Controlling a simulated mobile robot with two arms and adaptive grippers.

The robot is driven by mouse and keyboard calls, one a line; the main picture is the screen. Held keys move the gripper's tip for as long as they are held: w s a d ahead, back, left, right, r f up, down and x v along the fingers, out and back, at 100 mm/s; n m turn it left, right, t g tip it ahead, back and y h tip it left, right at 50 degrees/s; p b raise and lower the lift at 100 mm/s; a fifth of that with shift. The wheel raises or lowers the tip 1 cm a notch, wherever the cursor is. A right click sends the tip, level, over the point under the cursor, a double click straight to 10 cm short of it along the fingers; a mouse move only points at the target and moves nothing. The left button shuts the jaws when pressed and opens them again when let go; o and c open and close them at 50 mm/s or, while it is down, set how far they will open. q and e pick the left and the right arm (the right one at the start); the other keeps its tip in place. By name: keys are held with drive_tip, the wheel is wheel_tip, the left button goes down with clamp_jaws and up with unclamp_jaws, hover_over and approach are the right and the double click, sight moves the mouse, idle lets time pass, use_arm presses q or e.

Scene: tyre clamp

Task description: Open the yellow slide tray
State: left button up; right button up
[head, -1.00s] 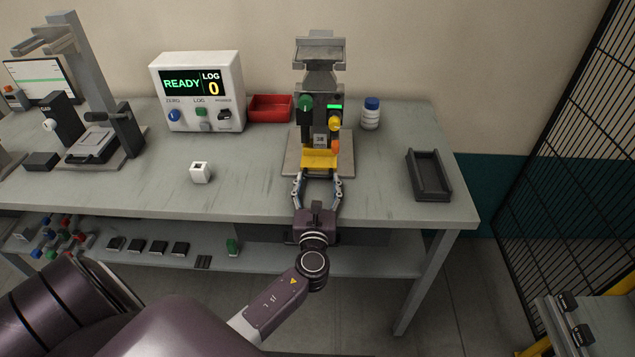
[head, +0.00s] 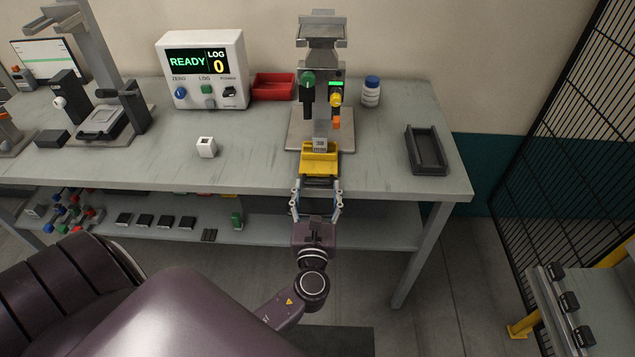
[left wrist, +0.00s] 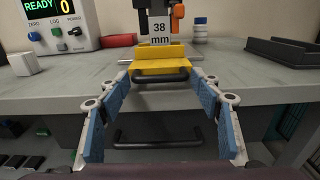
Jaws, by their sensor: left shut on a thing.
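The yellow slide tray (head: 320,166) stands out in front of the grey tyre clamp machine (head: 320,70), near the bench's front edge. It also shows in the left wrist view (left wrist: 165,58), with a dark bar handle (left wrist: 161,76) on its front. My left gripper (head: 318,184) is shut on this handle, one finger at each end. A label reading "38 mm" (left wrist: 160,37) shows just behind the tray. My right gripper is not in view.
A white cube-like part (head: 206,147) and a display box reading READY (head: 205,68) are left on the bench. A red bin (head: 273,87), a white bottle (head: 371,92) and a dark tray (head: 427,150) stand nearby. A second dark handle (left wrist: 157,144) shows below the bench top.

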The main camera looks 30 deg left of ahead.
use_arm(q)
drive_tip(key=shift+w+a, duration=0.1)
drive_tip(key=shift+w, duration=0.05)
drive_tip(key=o, duration=1.5)
drive_tip(key=shift+c, duration=0.2)
drive_tip(key=shift+o, duration=1.1)
drive_tip(key=v, duration=1.2)
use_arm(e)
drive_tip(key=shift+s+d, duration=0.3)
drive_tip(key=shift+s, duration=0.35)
use_arm(q)
drive_tip(key=shift+f, duration=0.1)
